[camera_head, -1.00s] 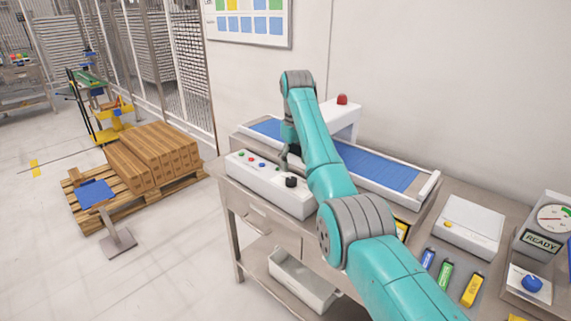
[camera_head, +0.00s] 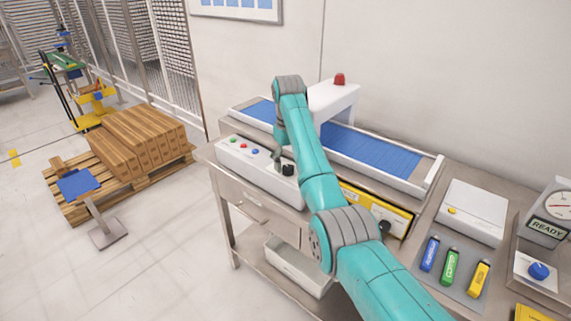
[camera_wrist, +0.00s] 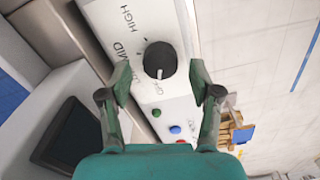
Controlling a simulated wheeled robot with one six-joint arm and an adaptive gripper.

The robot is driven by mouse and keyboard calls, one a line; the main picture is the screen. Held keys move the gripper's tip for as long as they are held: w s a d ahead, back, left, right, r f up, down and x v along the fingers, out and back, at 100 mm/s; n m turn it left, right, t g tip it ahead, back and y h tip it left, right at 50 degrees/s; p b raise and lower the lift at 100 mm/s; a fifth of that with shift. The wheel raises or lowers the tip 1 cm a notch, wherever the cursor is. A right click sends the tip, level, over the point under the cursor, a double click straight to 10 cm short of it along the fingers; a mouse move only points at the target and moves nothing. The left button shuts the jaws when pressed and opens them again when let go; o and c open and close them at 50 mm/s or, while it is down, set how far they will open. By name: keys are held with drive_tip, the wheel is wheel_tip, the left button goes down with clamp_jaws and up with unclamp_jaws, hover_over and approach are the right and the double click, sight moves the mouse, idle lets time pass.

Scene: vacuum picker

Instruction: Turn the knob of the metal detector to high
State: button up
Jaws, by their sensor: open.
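The metal detector is a white arch (camera_head: 335,98) with a red lamp over a blue belt. Its white control box (camera_head: 232,155) stands in front, with coloured buttons and a black knob (camera_head: 288,170). In the wrist view the knob (camera_wrist: 160,58) has a white mark toward the bottom of the picture, near a partly legible label on the button side. MID and HIGH are printed farther round. My gripper (camera_wrist: 159,74) is open, its fingers to either side of the knob in this view. Contact cannot be told. In the head view my gripper (camera_head: 279,157) is just by the knob, partly hidden by my arm.
The blue conveyor belt (camera_head: 372,153) runs behind the box. A yellow panel (camera_head: 375,208) is to the right. Blue, green and yellow blocks (camera_head: 451,266) lie on a tray, near a white box (camera_head: 473,212) and a READY gauge (camera_head: 550,228). A loaded pallet stands on the floor at left.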

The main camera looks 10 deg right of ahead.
drive_tip(key=shift+f, duration=0.75)
drive_tip(key=c, duration=1.1)
drive_tip(key=shift+c, duration=0.2)
